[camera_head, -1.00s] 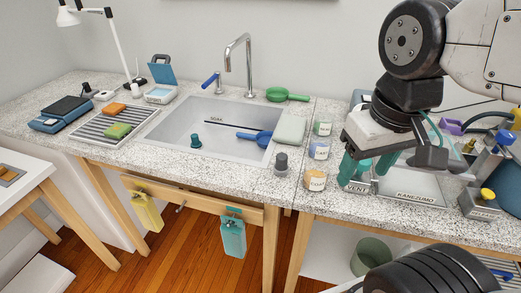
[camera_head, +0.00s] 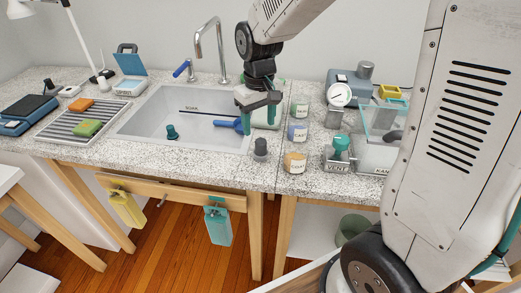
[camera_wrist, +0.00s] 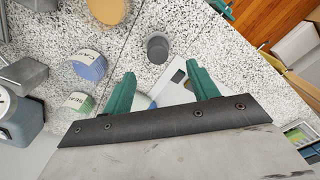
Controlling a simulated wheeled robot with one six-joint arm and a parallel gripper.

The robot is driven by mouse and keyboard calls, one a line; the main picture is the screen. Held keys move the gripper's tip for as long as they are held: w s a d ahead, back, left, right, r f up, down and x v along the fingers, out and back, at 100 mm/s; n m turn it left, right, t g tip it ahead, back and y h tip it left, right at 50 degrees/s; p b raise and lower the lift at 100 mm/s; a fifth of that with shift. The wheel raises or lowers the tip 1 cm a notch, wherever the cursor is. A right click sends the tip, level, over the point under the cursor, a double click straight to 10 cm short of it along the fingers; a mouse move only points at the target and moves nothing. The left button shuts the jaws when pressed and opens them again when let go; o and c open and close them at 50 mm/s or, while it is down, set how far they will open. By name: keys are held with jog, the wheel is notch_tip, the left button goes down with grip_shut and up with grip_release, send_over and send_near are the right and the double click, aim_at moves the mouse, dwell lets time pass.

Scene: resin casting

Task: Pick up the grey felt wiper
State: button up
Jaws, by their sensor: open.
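A short dark grey round piece (camera_head: 261,148), which looks like the felt wiper, stands on the speckled counter at the sink's front right corner. In the wrist view the dark grey piece (camera_wrist: 157,48) lies just beyond the fingertips, near the middle. My gripper (camera_head: 258,112) hangs over the sink's right edge, behind the grey piece. The wrist view shows its green fingers (camera_wrist: 160,72) spread apart with nothing held.
A blue scoop (camera_head: 228,124) lies in the sink (camera_head: 150,125). Labelled jars, the front one orange (camera_head: 295,162), stand right of the grey piece. A glass-sided box (camera_head: 378,150) is farther right. A green bottle (camera_head: 218,224) hangs at the counter's front.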

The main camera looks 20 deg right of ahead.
aim_at(261, 140)
jog(key=f, duration=0.7)
jog(key=shift+s+d+f, duration=0.15)
jog(key=shift+s+f, duration=0.05)
jog(key=shift+f, duration=0.1)
jog(key=c, duration=1.1)
